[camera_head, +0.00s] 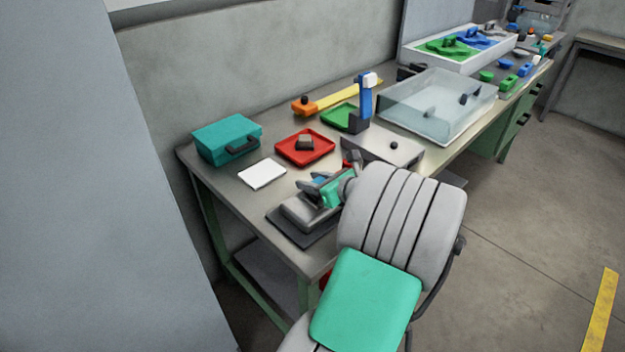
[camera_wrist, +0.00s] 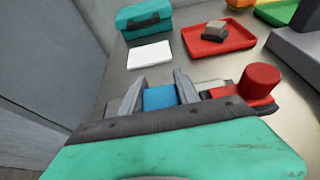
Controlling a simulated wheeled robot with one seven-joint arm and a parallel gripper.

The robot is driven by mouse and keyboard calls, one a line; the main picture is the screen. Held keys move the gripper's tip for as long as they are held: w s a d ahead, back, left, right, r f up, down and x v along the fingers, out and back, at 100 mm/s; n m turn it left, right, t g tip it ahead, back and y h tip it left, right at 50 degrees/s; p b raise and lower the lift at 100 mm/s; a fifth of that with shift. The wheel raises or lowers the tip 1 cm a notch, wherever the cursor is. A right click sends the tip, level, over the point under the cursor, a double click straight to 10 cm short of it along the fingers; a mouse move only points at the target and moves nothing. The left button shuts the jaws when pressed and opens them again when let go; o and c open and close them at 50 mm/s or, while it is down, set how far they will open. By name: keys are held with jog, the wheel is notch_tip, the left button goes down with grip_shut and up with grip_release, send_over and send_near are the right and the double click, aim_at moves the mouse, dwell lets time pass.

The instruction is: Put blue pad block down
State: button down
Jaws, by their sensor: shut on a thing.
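The blue pad block (camera_wrist: 160,97) sits between the two grey fingers of my gripper (camera_wrist: 158,88) in the wrist view. My gripper (camera_head: 318,184) is shut on it, over the near left part of the bench in the head view. Only a small blue patch of the block (camera_head: 320,181) shows there; my arm and fingers hide most of it. A flat white pad (camera_head: 262,173) lies on the bench to the left of my gripper. It also shows in the wrist view (camera_wrist: 150,55), beyond the fingertips. I cannot tell the block's height above the bench.
A teal case (camera_head: 227,140) stands at the back left. A red tray (camera_head: 304,148) holds a dark block (camera_head: 304,142). A green tray (camera_head: 341,117) and a clear bin (camera_head: 437,105) lie farther right. A grey device (camera_head: 303,211) is below my gripper. A red knob (camera_wrist: 259,82) is close right of my fingers.

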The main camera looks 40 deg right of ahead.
jog(key=c, duration=0.9)
grip_release()
jog(key=shift+r, duration=0.1)
jog(key=v, duration=1.2)
jog(key=shift+r+p, duration=0.1)
jog(key=shift+p, duration=0.3)
